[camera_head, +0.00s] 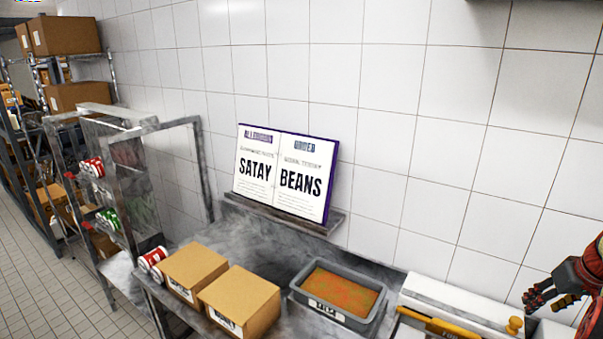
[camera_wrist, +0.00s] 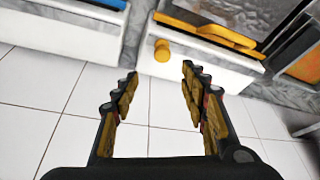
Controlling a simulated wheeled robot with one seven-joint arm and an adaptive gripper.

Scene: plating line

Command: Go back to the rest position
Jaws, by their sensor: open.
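My gripper (camera_head: 550,300) shows at the right edge of the head view, in front of the white tiled wall and to the right of a white unit with a yellow knob (camera_head: 515,326). In the wrist view my gripper (camera_wrist: 156,88) has its two fingers spread apart with nothing between them. The yellow knob (camera_wrist: 162,50) and its white unit (camera_wrist: 190,62) lie beyond the fingertips there. Most of my arm is outside the head view.
A grey tub (camera_head: 350,318) of orange-red food stands on the counter beside two cardboard boxes (camera_head: 238,300) and red cans (camera_head: 152,260). An open book reading SATAY and BEANS (camera_head: 285,177) rests on a wall ledge. Shelving (camera_head: 110,190) stands left; tiled floor (camera_head: 40,270) there is clear.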

